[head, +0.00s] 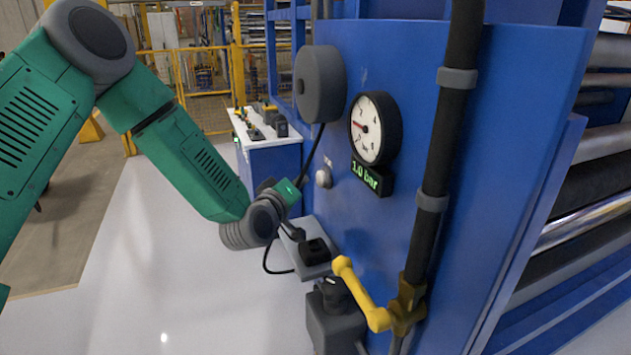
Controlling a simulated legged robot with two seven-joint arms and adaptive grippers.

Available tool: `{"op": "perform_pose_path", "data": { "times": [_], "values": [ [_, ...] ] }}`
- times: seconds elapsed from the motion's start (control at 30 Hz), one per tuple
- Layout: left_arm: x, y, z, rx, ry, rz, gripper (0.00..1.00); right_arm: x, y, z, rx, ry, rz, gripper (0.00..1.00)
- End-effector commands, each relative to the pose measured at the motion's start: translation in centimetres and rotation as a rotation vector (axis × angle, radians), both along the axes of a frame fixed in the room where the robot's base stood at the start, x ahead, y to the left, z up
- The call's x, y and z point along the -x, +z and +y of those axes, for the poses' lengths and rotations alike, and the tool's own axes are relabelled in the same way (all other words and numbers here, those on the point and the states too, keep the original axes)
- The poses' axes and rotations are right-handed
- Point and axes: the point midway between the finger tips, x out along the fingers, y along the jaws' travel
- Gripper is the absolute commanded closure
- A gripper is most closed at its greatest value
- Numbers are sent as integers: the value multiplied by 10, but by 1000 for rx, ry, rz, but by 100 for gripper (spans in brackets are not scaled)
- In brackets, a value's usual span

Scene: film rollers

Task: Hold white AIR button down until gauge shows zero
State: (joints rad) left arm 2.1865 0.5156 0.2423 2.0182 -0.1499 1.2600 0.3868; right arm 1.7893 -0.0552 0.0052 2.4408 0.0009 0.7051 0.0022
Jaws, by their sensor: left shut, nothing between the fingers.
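The white AIR button (323,178) is a small pale round knob on the blue machine panel, below and left of the gauge. A small label sits above it, too small to read surely. The round gauge (374,128) has a white face, and its red needle points left, off to the side of the dial. The green display (371,177) under it reads 1.0 bar. My right gripper is not in view.
A yellow lever (361,293) and a black pipe (446,150) stand out from the panel at right. A grey round drum (320,84) juts out above the button. A control desk (268,150) stands behind.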

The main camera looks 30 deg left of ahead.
Motion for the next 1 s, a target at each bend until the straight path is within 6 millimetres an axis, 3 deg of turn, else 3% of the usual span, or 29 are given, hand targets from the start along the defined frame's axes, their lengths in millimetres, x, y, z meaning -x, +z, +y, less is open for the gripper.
{"op": "perform_pose_path", "data": {
  "times": [0.47, 1.0],
  "values": [
    [-3, -3, 5, 6, 1, 0, 100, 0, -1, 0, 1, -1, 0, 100],
    [-8, -1, -5, 1, 0, 0, 100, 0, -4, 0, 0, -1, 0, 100]
  ]
}}
